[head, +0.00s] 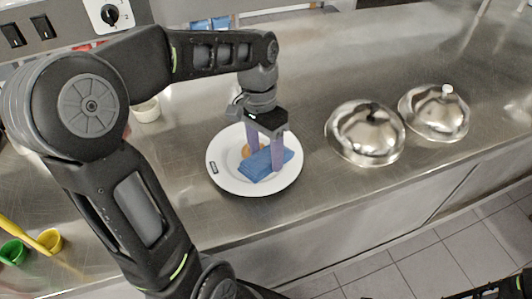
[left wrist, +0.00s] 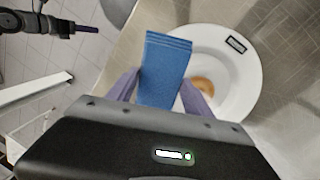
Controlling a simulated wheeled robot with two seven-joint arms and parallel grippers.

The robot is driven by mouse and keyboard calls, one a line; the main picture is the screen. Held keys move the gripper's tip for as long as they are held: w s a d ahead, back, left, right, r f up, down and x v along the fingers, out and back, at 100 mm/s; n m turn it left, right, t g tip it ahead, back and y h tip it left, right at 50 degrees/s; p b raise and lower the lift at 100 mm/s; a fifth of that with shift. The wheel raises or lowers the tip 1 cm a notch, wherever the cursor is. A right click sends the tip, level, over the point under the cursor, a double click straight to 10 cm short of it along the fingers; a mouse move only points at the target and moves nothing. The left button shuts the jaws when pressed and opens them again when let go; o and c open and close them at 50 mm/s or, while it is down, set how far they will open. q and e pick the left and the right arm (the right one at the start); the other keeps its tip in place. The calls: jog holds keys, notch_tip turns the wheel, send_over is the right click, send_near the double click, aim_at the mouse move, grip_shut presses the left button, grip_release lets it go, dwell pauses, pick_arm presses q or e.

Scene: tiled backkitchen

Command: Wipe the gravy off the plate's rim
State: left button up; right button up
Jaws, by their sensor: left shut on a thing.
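A round white plate (head: 225,179) stands on the steel counter, with a small dark-framed label (head: 214,168) on its left rim. A brown-orange patch of food or gravy (head: 246,150) shows near its middle, also in the left wrist view (left wrist: 203,85). I cannot make out gravy on the rim. My left gripper (head: 265,160) points down over the plate, shut on a folded blue cloth (head: 262,166). The cloth covers the plate's front right part; whether it touches is unclear. In the left wrist view the cloth (left wrist: 163,70) sits between both fingers. My right gripper (left wrist: 90,28) shows small at that view's top left.
Two shiny domed lids (head: 365,134) (head: 434,113) stand right of the plate. A small pale bowl (head: 147,110) stands behind left. Green (head: 13,252) and yellow cups (head: 49,240) are at the far left. Bare counter lies between plate and lids.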

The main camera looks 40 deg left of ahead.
pick_arm(q)
jog(key=shift+r, duration=0.1)
jog(key=r+p, duration=0.2)
jog(key=r, duration=0.1)
jog(key=shift+w+a, duration=0.15)
jog(key=shift+a, duration=0.05)
jog(key=shift+f, duration=0.1)
jog(key=shift+w, duration=0.1)
dwell(0.5)
